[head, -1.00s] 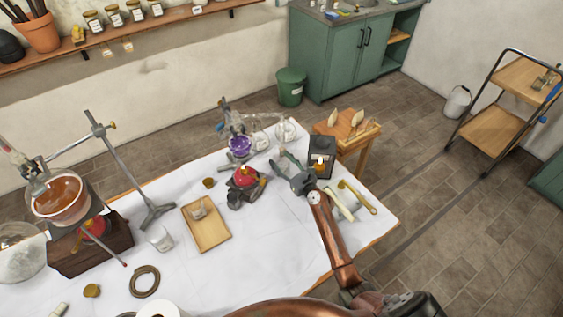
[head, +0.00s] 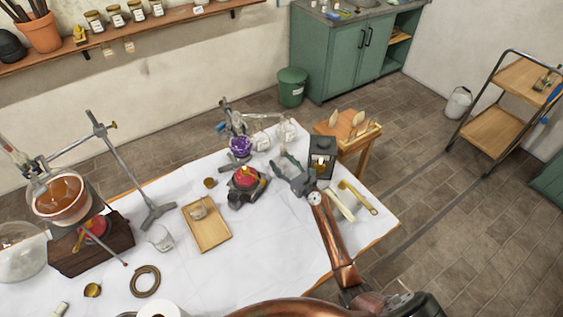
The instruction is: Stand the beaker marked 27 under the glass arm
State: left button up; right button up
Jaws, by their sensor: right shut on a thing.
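My right gripper (head: 281,170) reaches over the far right part of the white-covered table. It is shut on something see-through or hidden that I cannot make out. Just beyond it stands glassware: a flask of purple liquid (head: 240,147) on a stand, a thin glass arm (head: 268,121) reaching right from its top, and clear round vessels (head: 286,131) near the arm's end. One clear beaker (head: 160,238) stands on the cloth at left. Another small clear vessel (head: 199,209) is on the wooden tray (head: 213,235). No number is legible. My left gripper is out of view.
A red burner (head: 246,178) stands left of my right gripper and a dark lantern (head: 323,150) right of it. Pale tools (head: 357,197) lie near the right table edge. A retort stand (head: 130,165) with an orange-filled bowl is at left.

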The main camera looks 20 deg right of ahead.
aim_at(288, 167)
jog(key=shift+f, duration=0.1)
jog(key=o, duration=1.2)
jog(key=shift+o, duration=0.5)
jog(key=shift+o, duration=1.3)
jog(key=shift+s, duration=0.1)
jog(key=shift+s+d+p, duration=0.25)
jog(key=shift+s+p, duration=0.15)
jog(key=shift+s, duration=0.75)
jog(key=shift+s+d+p, duration=0.2)
jog(key=shift+s, duration=0.6)
jog(key=shift+s+d+p, duration=0.2)
jog(key=shift+s+d, duration=0.05)
jog(key=shift+s, duration=0.55)
jog(key=shift+s+d+p, duration=0.2)
jog(key=shift+s, duration=1.85)
